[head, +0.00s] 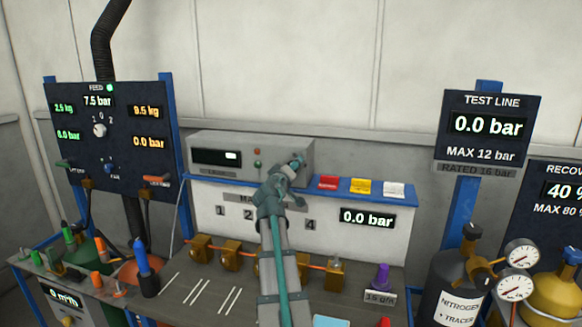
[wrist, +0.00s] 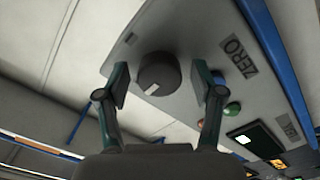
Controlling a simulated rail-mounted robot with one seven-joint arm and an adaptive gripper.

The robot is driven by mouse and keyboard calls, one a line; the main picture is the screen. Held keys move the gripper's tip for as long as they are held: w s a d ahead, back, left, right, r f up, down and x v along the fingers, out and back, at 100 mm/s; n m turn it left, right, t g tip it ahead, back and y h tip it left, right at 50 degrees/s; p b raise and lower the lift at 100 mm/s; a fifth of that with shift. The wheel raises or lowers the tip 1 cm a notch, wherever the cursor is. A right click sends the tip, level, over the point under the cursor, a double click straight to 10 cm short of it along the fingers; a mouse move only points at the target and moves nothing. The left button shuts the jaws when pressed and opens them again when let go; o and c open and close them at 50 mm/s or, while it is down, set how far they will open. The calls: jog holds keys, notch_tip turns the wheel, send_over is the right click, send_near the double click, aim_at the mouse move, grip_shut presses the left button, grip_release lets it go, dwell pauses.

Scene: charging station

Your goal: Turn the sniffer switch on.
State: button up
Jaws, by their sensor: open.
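The sniffer unit is a grey box (head: 250,150) on the shelf at the back wall, with a dark display (head: 217,157) on its left. In the wrist view a round black knob (wrist: 160,70) with a white mark at its lower edge sits on the grey panel (wrist: 195,45); it appears to be the sniffer switch. My gripper (wrist: 160,82) is open, with one finger on each side of the knob; I cannot tell whether they touch it. In the head view my gripper (head: 296,163) is at the box's right end and hides the knob.
Beside the knob are a blue button (wrist: 218,77) near a ZERO label (wrist: 238,52) and a green lamp (wrist: 232,109). Red (head: 328,183), yellow (head: 361,186) and white (head: 394,190) items lie on the blue shelf right of my gripper. Brass valves (head: 200,247) line the bench below.

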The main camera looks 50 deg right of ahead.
jog(key=c, duration=1.1)
jog(key=shift+c, duration=0.2)
